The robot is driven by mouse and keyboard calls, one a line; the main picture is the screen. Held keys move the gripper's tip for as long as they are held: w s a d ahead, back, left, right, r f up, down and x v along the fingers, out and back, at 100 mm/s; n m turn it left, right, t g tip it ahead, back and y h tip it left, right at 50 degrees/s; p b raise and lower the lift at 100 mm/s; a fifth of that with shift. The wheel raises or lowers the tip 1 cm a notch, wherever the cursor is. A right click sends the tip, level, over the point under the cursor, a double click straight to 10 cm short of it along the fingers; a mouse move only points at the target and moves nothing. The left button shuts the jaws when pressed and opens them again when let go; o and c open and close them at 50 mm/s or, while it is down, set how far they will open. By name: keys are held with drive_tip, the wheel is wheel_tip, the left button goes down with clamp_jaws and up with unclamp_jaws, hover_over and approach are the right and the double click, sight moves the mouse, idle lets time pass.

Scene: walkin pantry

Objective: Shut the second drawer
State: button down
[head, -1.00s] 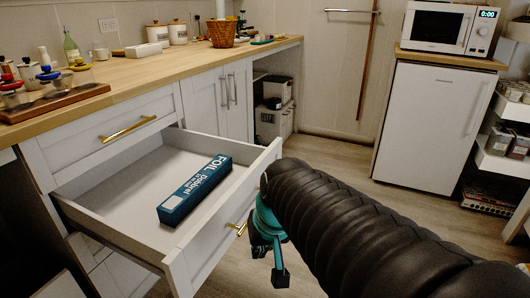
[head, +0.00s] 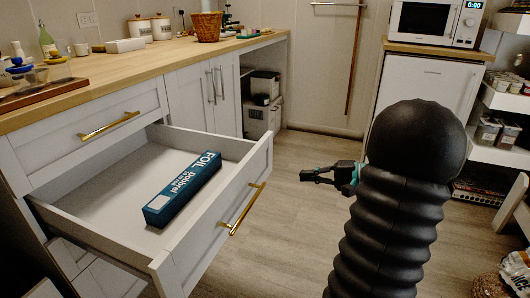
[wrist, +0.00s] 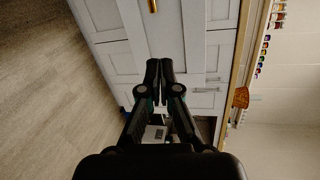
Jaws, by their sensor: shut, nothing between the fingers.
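The second drawer (head: 212,235), white with a brass bar handle (head: 243,209), stands pulled far out below the closed top drawer (head: 100,124). A dark teal foil box (head: 183,189) lies inside it. My gripper (head: 305,173) is to the right of the drawer front, apart from it, with its fingers pointing left. In the wrist view, the gripper (wrist: 159,66) has its fingertips together with nothing between them. The white cabinet fronts and part of a brass handle (wrist: 153,6) show beyond it.
A wooden counter (head: 140,74) runs above the drawers, with a wicker basket (head: 207,27) and jars on it. A white fridge (head: 415,90) with a microwave (head: 436,22) stands at the back right. Shelves (head: 500,125) line the right. The floor (head: 300,240) beside the drawer is clear.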

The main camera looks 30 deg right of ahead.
sight(261, 149)
drive_tip(key=d+r+n+t, duration=0.1)
drive_tip(key=d+r+t, duration=0.2)
drive_tip(key=shift+y, duration=0.3)
drive_tip(key=p+x, duration=0.1)
drive_tip(key=x, duration=1.2)
drive_tip(key=shift+w+d, duration=0.1)
drive_tip(key=shift+d, duration=0.05)
drive_tip(key=shift+w+a, duration=0.4)
drive_tip(key=shift+w, duration=0.15)
drive_tip(key=shift+w, duration=0.1)
